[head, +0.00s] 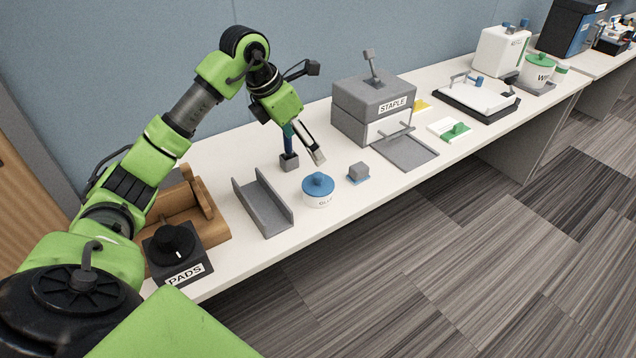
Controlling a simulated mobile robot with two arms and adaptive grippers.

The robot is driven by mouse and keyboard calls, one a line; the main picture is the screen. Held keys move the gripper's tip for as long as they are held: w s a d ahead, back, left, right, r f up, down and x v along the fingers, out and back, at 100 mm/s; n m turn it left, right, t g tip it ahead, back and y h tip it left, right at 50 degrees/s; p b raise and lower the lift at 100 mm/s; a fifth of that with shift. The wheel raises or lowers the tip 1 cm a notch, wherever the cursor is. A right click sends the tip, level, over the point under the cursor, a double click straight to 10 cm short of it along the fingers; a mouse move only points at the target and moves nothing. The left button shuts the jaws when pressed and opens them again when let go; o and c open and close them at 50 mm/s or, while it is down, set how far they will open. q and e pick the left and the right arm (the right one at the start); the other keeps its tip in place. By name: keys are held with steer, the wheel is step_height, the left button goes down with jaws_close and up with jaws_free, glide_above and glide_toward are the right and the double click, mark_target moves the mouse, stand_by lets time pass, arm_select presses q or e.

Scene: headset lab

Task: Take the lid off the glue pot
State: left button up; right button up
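The glue pot (318,198) is a white round pot with lettering on its side, standing near the table's front edge. Its blue lid (318,183), with a round knob on top, sits on the pot. My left gripper (319,161) points down above and just behind the lid, apart from it. Its fingers are seen nearly edge-on, so I cannot tell whether they are open or shut. Nothing shows held at its tips. My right gripper is not in view.
A grey channel (266,208) stands left of the pot, and a small grey block (359,171) on a blue base lies to its right. A grey holder (289,163) with an upright tool stands behind. The STAPLE box (374,104) stands farther right.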

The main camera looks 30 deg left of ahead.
mark_target(317, 175)
arm_select(q)
steer(key=x, duration=0.5)
steer(key=a+p+x, duration=0.1)
steer(key=x, duration=0.2)
steer(key=shift+s+f, duration=0.15)
steer(key=shift+f, duration=0.1)
steer(key=shift+p+x, duration=0.85)
steer(key=shift+x, duration=1.85)
steer(key=shift+s, duration=0.25)
jaws_close()
